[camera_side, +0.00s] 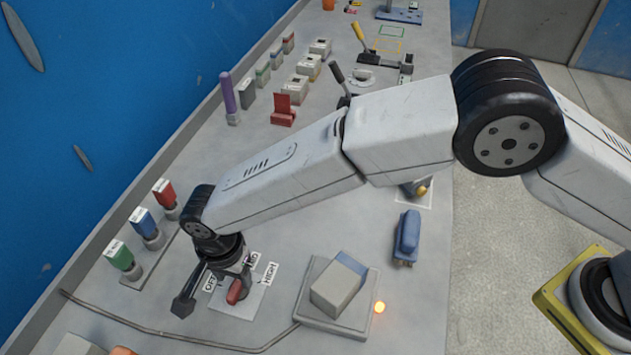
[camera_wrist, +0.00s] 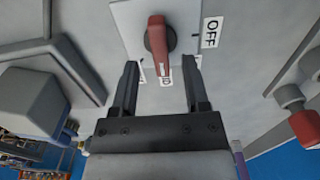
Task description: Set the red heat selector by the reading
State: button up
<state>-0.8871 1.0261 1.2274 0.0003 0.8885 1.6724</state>
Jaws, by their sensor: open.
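The red heat selector (camera_wrist: 158,42) sits on a pale plate in the wrist view. Its handle runs nearly up and down there, with its lower, white-marked end towards a partly hidden label (camera_wrist: 164,76) whose visible letters look like the end of MID. The OFF label (camera_wrist: 211,32) is to its right. In the side view the selector (camera_side: 236,291) is partly covered by my gripper (camera_side: 240,270), and the HIGH label (camera_side: 270,273) shows on its right. In the wrist view my gripper (camera_wrist: 161,80) is open, fingers apart, with the selector just beyond the tips. No reading is legible.
A grey block on a base (camera_side: 340,290) stands right of the selector plate, with a glowing orange lamp (camera_side: 379,307) beside it. Green (camera_side: 120,256), blue (camera_side: 143,222) and red (camera_side: 165,194) capped pieces stand left. A cable (camera_side: 170,335) runs along the front.

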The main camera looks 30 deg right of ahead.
aim_at(238, 282)
jog(key=shift+r, duration=2.5)
jog(key=shift+w+d, duration=0.1)
jog(key=shift+d, duration=0.1)
jog(key=w+d+r+n+t, duration=0.1)
jog(key=w+d+r+n, duration=0.15)
jog(key=d, duration=1.05)
jog(key=w+d+r+n, duration=0.2)
jog(key=d+r, duration=0.1)
jog(key=d, duration=1)
jog(key=s+d+n, duration=0.2)
jog(key=s+d, duration=0.4)
jog(key=d, duration=0.3)
jog(key=s+d+n+t, duration=0.1)
jog(key=s+d+n, duration=0.1)
jog(key=s+d, duration=0.4)
jog(key=d, duration=0.2)
jog(key=shift+s+d+t, duration=0.3)
jog(key=shift+d, duration=0.1)
jog(key=shift+n, duration=0.25)
